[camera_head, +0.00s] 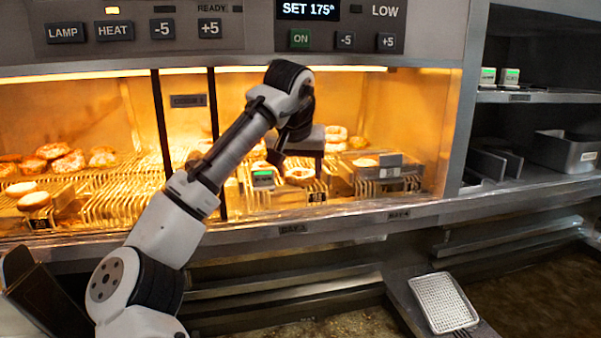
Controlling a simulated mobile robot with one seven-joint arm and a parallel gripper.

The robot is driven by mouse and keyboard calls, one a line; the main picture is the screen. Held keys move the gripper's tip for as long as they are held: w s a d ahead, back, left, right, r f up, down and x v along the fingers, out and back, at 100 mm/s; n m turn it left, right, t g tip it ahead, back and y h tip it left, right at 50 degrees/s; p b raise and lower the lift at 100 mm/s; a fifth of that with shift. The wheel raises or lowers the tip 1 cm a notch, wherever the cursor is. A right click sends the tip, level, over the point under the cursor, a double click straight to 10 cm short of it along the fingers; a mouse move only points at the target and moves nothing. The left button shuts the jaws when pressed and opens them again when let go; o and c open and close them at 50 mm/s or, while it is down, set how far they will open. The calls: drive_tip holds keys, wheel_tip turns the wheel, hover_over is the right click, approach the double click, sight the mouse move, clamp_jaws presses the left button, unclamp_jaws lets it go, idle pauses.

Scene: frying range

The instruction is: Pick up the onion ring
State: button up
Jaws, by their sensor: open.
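A browned ring-shaped piece (300,175), which looks like an onion ring, lies on the wire rack in the lit middle bay. My gripper (296,160) reaches into this bay and is open just above and behind that piece, with nothing seen between its fingers. The fingers are dark and small here, and I cannot tell whether they touch the piece. More ring-shaped pieces (336,133) lie farther back, partly hidden by my gripper.
A dark divider (162,125) separates the left bay, which holds several browned pieces (68,163). A metal tray (380,172) sits to the right. A perforated basket (442,303) is at lower right.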

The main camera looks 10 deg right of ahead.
drive_tip(key=shift+w+d+f, duration=0.1)
drive_tip(key=shift+w+f, duration=0.05)
drive_tip(key=shift+f, duration=0.15)
drive_tip(key=shift+c, duration=0.4)
drive_tip(key=c, duration=0.3)
drive_tip(key=shift+c, duration=0.2)
drive_tip(key=shift+b, duration=0.5)
